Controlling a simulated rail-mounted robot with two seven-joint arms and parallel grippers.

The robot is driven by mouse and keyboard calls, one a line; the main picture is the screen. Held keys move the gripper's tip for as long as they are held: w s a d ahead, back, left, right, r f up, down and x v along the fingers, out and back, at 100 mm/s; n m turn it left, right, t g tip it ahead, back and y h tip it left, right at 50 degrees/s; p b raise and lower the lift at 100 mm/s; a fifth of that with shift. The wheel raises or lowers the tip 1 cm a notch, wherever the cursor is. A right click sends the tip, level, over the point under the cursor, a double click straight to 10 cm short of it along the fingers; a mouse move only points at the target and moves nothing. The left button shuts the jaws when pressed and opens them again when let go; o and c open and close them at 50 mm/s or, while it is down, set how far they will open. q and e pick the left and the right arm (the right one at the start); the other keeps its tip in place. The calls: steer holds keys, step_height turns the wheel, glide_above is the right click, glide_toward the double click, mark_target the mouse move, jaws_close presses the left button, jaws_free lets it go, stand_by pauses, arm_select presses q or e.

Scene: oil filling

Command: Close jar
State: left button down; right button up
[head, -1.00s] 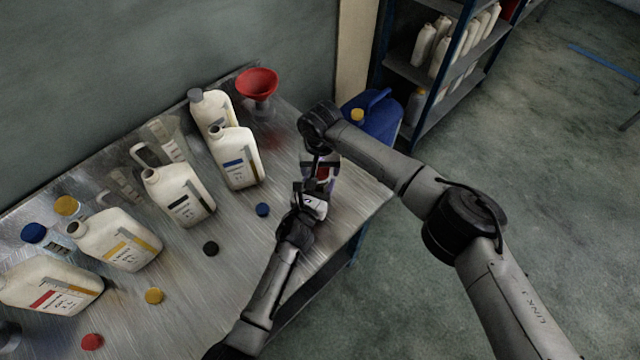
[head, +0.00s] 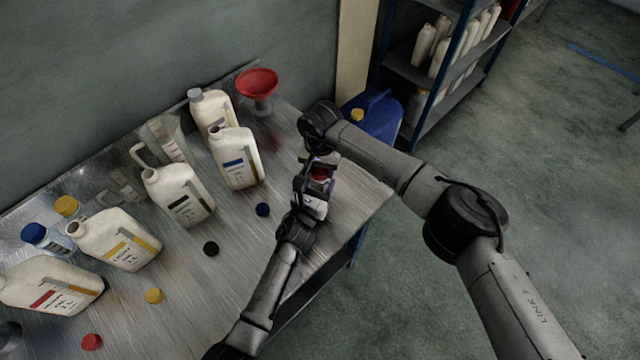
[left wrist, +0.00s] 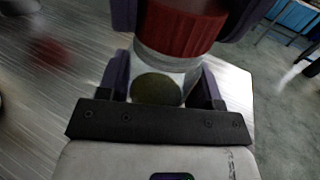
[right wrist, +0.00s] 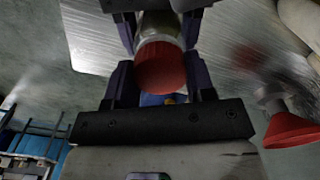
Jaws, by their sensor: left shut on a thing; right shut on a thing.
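The jar (left wrist: 165,72) has a clear glass body with something dark at its bottom, seen in the left wrist view. Its red lid (left wrist: 182,28) sits against the mouth end of the glass; whether it is tight I cannot tell. The lid faces my right wrist camera (right wrist: 160,68). My left gripper (head: 317,183) is shut on the glass body. My right gripper (head: 322,159) is shut around the red lid, coming from the opposite side. In the head view the grippers hide most of the jar, and a bit of red (head: 320,173) shows between them.
Several white oil jugs (head: 236,157) stand on the metal table (head: 230,250), left of my grippers. Loose caps lie in front, including a blue one (head: 262,210) and a black one (head: 211,249). A red funnel (head: 257,84) and a blue canister (head: 378,118) are behind.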

steer(key=m, duration=0.9)
steer(key=shift+m, duration=0.4)
steer(key=m, duration=0.5)
steer(key=shift+m, duration=0.4)
steer(key=m, duration=1.3)
steer(key=shift+m, duration=0.4)
steer(key=m, duration=0.3)
steer(key=shift+m, duration=0.4)
steer(key=m, duration=0.4)
steer(key=shift+f+m, duration=0.1)
steer(key=shift+m, duration=0.2)
steer(key=o, duration=1.1)
